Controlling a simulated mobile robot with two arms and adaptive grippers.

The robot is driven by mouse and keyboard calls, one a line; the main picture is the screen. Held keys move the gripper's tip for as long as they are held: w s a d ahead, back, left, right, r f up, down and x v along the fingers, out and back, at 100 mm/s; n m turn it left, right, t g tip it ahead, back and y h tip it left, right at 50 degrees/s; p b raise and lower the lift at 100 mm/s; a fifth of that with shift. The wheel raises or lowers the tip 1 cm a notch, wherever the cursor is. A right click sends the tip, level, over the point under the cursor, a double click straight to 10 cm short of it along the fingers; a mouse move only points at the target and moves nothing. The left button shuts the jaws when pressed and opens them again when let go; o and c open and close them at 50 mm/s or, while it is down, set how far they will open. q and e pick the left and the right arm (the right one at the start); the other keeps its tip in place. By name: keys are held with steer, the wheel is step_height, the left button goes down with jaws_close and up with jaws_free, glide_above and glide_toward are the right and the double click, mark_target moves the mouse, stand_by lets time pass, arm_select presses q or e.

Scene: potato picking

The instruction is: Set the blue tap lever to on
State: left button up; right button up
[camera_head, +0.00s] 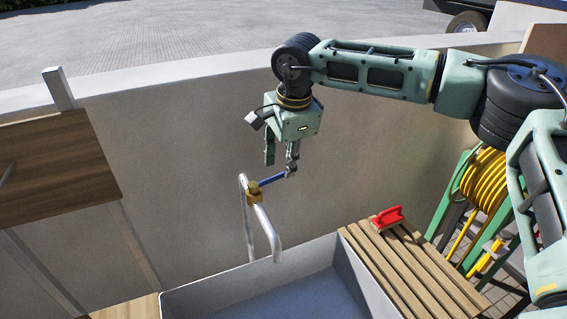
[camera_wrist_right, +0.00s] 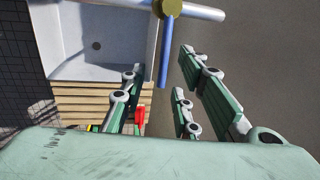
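The blue tap lever (camera_head: 271,180) sticks out to the right from a brass valve (camera_head: 254,193) on a metal tap pipe (camera_head: 264,226) above the sink. My right gripper (camera_head: 281,168) points down over the lever's free end, and its fingers are apart. One fingertip overlaps the lever's end in the head view; I cannot tell if they touch. In the right wrist view the lever (camera_wrist_right: 163,55) runs down from the valve (camera_wrist_right: 171,7) and its end lies between the open fingers (camera_wrist_right: 160,78). My left gripper is not in view.
The grey sink (camera_head: 335,243) stands below the tap. A slatted wooden board (camera_head: 402,262) beside it carries a red-handled brush (camera_head: 386,217). A yellow hose reel (camera_head: 485,180) is at the right. A wall (camera_head: 170,150) stands behind, and a wooden panel (camera_head: 60,170) is at the left.

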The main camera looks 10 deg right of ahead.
mark_target(283, 173)
steer(key=f, duration=0.1)
steer(key=w+f+p, duration=0.1)
steer(key=f, duration=0.1)
steer(key=shift+w+a+f, duration=0.1)
steer(key=shift+f, duration=0.05)
steer(key=shift+w+f, duration=0.1)
steer(key=shift+f, duration=0.15)
jaws_close()
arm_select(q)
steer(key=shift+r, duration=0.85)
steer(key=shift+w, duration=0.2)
